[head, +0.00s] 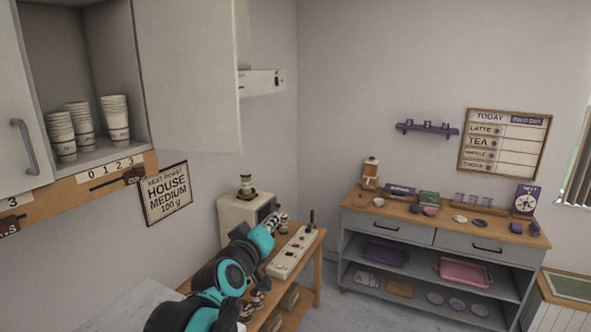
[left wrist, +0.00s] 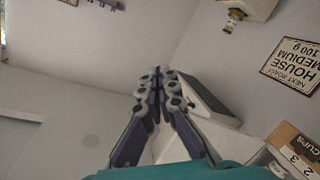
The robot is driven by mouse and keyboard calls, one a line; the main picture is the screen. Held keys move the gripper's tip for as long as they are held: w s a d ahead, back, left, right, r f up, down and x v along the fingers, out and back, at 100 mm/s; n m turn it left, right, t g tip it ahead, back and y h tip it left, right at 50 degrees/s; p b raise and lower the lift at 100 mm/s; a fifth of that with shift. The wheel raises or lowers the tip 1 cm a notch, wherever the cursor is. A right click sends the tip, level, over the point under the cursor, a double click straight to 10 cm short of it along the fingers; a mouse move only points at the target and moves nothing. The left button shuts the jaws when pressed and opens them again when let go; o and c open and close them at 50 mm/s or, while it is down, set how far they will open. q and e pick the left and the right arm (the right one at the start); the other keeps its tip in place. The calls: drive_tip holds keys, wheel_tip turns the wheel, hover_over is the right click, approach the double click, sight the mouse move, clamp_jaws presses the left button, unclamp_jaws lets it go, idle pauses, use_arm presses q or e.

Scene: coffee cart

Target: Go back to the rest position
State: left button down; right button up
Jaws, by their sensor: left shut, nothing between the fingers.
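My left gripper (head: 272,222) is at the end of the teal and dark left arm, which reaches up from the bottom of the head view. It is in front of a cream machine (head: 240,212) on the wooden side table. In the left wrist view the gripper's two fingers (left wrist: 158,78) are together and empty. I cannot tell from these views whether the fingertips touch the machine. My right gripper is in neither view.
A white power strip (head: 292,254) lies on the side table (head: 318,243) close to the gripper. An open cabinet with stacked paper cups (head: 115,118) hangs at upper left. A grey sideboard (head: 425,245) with trays stands at right. Floor shows between side table and sideboard.

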use_arm(q)
drive_tip(key=s+a+f+m+g+y+b, duration=0.1)
drive_tip(key=s+a+f+g+b, duration=0.2)
drive_tip(key=s+f, duration=0.6)
drive_tip(key=s+a+f+m+g+y+b, duration=0.1)
drive_tip(key=s+f, duration=0.8)
drive_tip(key=f, duration=0.9)
drive_tip(key=s+a+f+m+g+y+b, duration=0.2)
drive_tip(key=s+a+f+g+b, duration=0.3)
drive_tip(key=f, duration=0.9)
drive_tip(key=s+a+b, duration=0.2)
drive_tip(key=s+a, duration=0.1)
drive_tip(key=s, duration=0.1)
drive_tip(key=shift+s+a+f+b, duration=0.2)
drive_tip(key=shift+s+f+b, duration=0.05)
drive_tip(key=shift+s+b, duration=0.1)
